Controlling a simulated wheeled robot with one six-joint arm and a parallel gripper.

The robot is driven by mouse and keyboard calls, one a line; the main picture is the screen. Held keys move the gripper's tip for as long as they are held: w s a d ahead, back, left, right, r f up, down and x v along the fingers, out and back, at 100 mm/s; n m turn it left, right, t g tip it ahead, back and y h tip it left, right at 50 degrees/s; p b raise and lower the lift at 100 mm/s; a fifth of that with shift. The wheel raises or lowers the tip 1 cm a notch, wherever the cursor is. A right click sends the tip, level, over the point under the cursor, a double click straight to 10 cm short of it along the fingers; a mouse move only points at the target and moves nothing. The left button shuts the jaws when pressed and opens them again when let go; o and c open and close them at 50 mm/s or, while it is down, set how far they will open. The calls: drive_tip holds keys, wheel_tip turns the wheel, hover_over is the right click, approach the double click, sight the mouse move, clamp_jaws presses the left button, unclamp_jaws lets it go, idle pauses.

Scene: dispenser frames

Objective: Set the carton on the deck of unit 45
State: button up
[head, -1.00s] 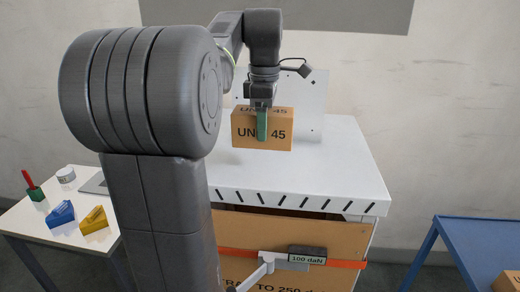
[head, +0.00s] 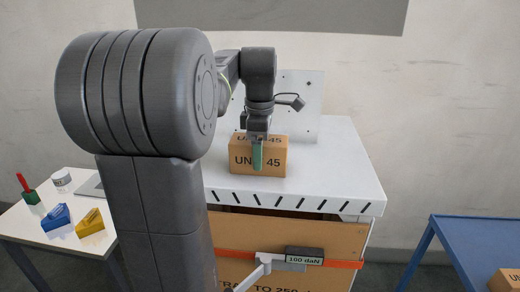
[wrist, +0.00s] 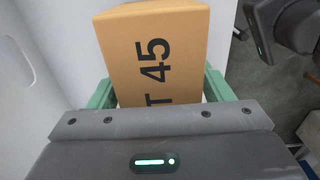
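The brown carton (head: 276,161) bears the black marking "UNIT 45", part of it covered by a green finger. My gripper (head: 257,153) points down over the carton, with one green finger across its near face. In the wrist view the carton (wrist: 160,50) sits between both green fingers, and the gripper (wrist: 160,93) is shut on it. The carton looks upright, over the front middle of the white deck (head: 335,165) of the unit. I cannot tell whether its underside touches the deck.
An upright white plate (head: 302,100) stands at the back of the deck. Slots line its front edge. Below are an orange strap (head: 345,264) and a "100 daN" box (head: 304,256). A white side table (head: 75,180) holds small items at left; a blue table (head: 480,240) stands at right.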

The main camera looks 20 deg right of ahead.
drive_tip(key=shift+o, duration=0.7)
drive_tip(key=shift+r, duration=0.1)
wheel_tip(320, 180, up, 12)
drive_tip(key=shift+r+p, duration=0.1)
drive_tip(key=shift+p, duration=0.2)
drive_tip(key=shift+f+b, duration=0.3)
drive_tip(key=shift+f, duration=4.05)
drive_tip(key=shift+f, duration=0.1)
